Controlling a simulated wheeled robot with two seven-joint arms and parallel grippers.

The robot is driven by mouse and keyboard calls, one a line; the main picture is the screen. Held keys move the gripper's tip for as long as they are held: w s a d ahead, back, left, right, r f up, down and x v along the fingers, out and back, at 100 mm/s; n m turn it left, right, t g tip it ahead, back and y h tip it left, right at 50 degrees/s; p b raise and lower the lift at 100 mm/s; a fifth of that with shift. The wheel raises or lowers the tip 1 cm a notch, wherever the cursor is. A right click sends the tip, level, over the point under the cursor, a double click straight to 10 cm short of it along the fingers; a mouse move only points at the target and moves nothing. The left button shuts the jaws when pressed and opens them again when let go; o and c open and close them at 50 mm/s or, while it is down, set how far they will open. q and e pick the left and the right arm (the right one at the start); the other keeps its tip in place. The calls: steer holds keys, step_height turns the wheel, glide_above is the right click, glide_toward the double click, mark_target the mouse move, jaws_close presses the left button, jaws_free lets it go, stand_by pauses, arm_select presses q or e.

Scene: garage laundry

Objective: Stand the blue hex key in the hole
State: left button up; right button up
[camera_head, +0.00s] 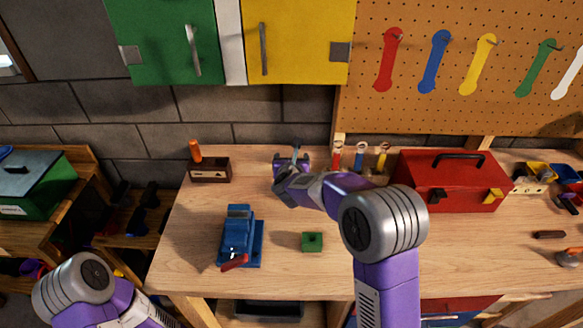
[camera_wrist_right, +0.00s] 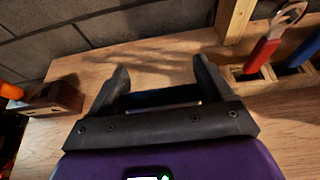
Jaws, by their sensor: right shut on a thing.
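My right gripper (camera_head: 291,158) is over the back middle of the workbench, near the brick wall. A thin blue-grey piece, which looks like the blue hex key (camera_head: 294,152), shows between its fingers. In the right wrist view the gripper (camera_wrist_right: 161,68) has a dark blue strip (camera_wrist_right: 160,97) between its fingers; the key's full shape is hidden. A brown wooden block (camera_head: 210,174) with an orange-handled tool stands to the left. A small green block (camera_head: 312,241) with a dark spot on top lies nearer the front. I cannot tell which hole is meant. My left gripper is out of view.
A blue vise (camera_head: 238,238) stands at the front left of the bench. A wooden rack (camera_wrist_right: 277,84) with red, blue and yellow tools is right of the gripper. A red toolbox (camera_head: 450,184) stands farther right. The bench between wooden block and gripper is clear.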

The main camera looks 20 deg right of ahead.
step_height(320, 180, up, 11)
steer(key=p, duration=0.5)
stand_by(0.4)
steer(key=shift+f, duration=0.1)
